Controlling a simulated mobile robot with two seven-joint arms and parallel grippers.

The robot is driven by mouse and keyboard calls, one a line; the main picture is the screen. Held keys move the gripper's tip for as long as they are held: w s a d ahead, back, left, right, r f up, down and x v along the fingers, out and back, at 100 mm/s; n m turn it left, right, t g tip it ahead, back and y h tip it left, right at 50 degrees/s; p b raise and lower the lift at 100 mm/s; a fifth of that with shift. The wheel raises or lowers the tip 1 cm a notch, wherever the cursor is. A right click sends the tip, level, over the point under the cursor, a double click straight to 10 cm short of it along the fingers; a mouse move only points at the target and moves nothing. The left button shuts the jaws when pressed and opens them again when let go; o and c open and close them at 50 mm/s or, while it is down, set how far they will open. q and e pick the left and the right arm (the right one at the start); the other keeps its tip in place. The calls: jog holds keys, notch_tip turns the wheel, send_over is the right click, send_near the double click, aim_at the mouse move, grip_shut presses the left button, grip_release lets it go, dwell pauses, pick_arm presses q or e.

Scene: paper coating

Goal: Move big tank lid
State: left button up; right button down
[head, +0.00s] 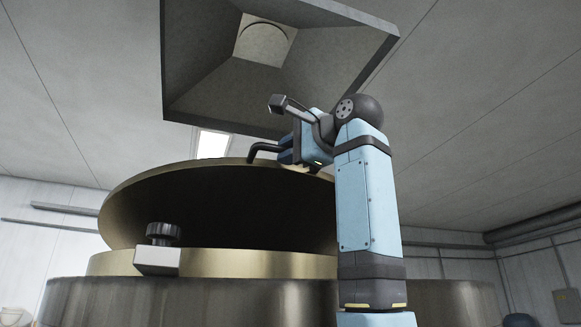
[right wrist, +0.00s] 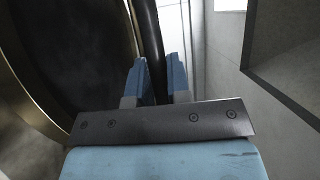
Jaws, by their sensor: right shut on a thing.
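The big tank lid (head: 210,205) is a large round disc with a brass-coloured edge and a dark underside. It is tilted up, its dark underside showing, over the metal tank (head: 200,300). Its dark bar handle (head: 262,149) sticks out at the upper edge. My right gripper (head: 287,155) is shut on that handle. In the right wrist view the handle (right wrist: 149,40) runs between the blue fingers of the gripper (right wrist: 157,75), and the lid (right wrist: 75,60) fills the left side. My right arm hides the right part of the lid and tank. My left gripper is not in view.
A grey extractor hood (head: 330,60) hangs above, close over my right wrist. A clamp with a black knob (head: 163,232) sits at the tank's front rim. A bright window (head: 213,143) is behind the lid. Pipes (head: 530,224) run along the right wall.

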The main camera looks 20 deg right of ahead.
jog(key=shift+r, duration=0.15)
jog(key=c, duration=1.4)
grip_release()
jog(key=o, duration=0.3)
jog(key=b+v, duration=0.5)
jog(key=v, duration=0.8)
jog(key=shift+s+d, duration=0.25)
